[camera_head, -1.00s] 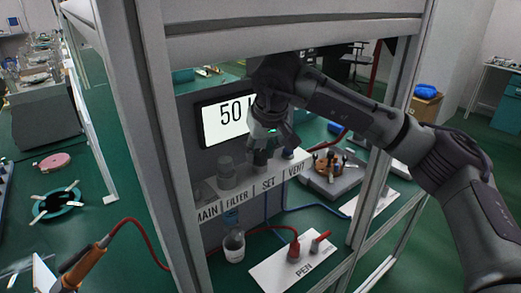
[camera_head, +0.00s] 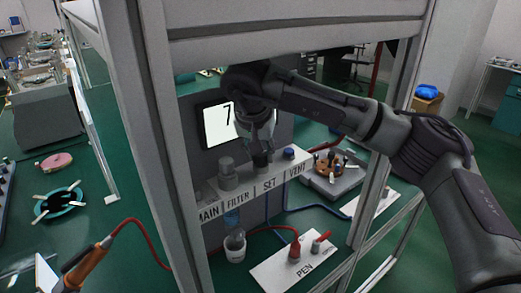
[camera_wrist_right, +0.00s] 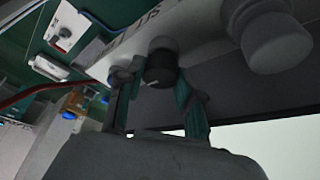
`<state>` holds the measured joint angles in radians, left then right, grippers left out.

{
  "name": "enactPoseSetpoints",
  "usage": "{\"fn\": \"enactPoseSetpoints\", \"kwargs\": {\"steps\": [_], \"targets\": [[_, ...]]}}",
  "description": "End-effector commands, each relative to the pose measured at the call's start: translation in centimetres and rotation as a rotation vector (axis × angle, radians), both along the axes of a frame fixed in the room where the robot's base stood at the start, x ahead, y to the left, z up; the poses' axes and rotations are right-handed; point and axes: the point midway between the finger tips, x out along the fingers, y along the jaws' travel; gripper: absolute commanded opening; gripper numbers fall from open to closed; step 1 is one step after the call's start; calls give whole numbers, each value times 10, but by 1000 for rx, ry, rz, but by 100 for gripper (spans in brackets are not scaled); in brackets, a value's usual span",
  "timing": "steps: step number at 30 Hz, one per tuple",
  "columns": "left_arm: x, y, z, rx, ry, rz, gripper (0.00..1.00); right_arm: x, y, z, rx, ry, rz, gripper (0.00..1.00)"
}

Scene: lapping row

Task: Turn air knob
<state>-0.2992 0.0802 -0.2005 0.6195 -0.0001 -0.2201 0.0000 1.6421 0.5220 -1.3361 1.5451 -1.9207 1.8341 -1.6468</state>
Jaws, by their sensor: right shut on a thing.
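A dark air knob (camera_head: 262,161) stands on the white ledge over the label SET. My right gripper (camera_head: 262,149) reaches down from above and is shut on this knob. In the right wrist view the black knob (camera_wrist_right: 161,66) sits between the two green-lined fingers of the right gripper (camera_wrist_right: 155,92). A white display (camera_head: 215,128) behind it shows a digit that looks like 7; my right gripper hides the rest. My left gripper is not in view.
A grey FILTER knob (camera_head: 227,173) and a blue-topped VENT knob (camera_head: 288,153) flank the SET knob closely. White frame posts (camera_head: 366,195) stand around the bench.

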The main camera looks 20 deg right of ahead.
Motion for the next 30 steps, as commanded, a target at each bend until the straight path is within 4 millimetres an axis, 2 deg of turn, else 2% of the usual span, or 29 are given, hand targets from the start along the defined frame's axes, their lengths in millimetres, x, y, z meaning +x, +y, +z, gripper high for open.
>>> {"fn": "enactPoseSetpoints", "kwargs": {"steps": [19,20,21,24,30], "targets": [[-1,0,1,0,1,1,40,1,0,2,2,-5,-57,2],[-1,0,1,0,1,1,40,1,0,2,1,-5,-56,41],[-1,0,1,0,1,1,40,1,0,1,1,-5,-56,48],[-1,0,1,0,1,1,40,1,0,1,1,-3,-55,61],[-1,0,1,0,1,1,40,1,1,1,2,-4,-55,61]]}}
